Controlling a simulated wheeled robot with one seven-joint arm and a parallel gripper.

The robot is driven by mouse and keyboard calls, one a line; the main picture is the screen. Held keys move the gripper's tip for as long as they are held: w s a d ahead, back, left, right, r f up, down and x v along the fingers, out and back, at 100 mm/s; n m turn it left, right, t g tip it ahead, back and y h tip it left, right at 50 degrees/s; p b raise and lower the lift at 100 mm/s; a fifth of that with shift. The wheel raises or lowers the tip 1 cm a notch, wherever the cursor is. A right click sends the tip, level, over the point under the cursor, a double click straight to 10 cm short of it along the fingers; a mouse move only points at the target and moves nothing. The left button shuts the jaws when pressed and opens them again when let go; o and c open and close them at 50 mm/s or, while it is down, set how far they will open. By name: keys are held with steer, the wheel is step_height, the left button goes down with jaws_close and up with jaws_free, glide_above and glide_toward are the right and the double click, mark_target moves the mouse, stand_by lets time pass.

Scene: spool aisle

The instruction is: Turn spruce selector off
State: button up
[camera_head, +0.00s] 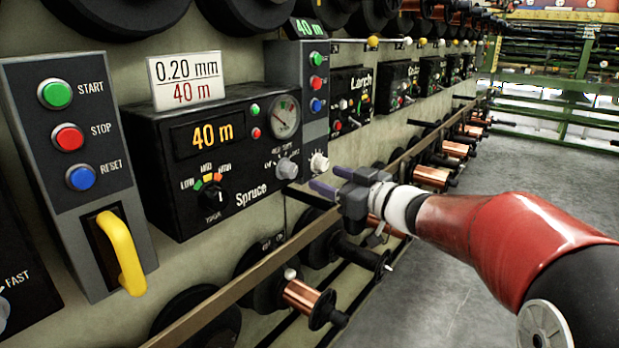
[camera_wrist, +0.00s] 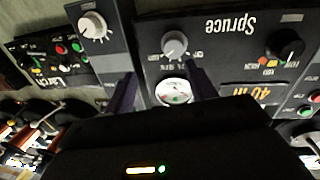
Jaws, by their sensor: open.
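The black Spruce panel (camera_head: 180,215) is on the wall, with an amber "40 m" display. It carries a grey knob (camera_head: 287,168) with small lettering around it that I cannot read surely, and a black knob (camera_head: 213,196) marked low, med and high. My gripper (camera_head: 300,187) is open and empty, in front of the panel's lower right. In the wrist view, which is upside down, the grey knob (camera_wrist: 174,45) appears beyond the fingertips (camera_wrist: 160,70), nearer the right finger. No contact shows. The black knob (camera_wrist: 285,46) is further right.
A white knob (camera_head: 319,163) sits on the grey button column (camera_head: 300,75) beside the panel. A round gauge (camera_head: 286,117) is above the grey knob. A brown rail (camera_head: 250,275) and copper spools (camera_head: 305,297) run below. The floor (camera_head: 420,280) at right is clear.

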mark_target(293, 173)
steer(key=shift+n+g+y, duration=0.5)
steer(key=shift+g+y, duration=0.3)
steer(key=x, duration=0.5)
steer(key=s+x, duration=0.1)
steer(key=x, duration=0.1)
steer(key=shift+w+a+f, duration=0.2)
steer(key=shift+w+a, duration=0.1)
steer(key=shift+a, duration=0.4)
steer(key=shift+c, duration=0.5)
steer(key=c, duration=0.9)
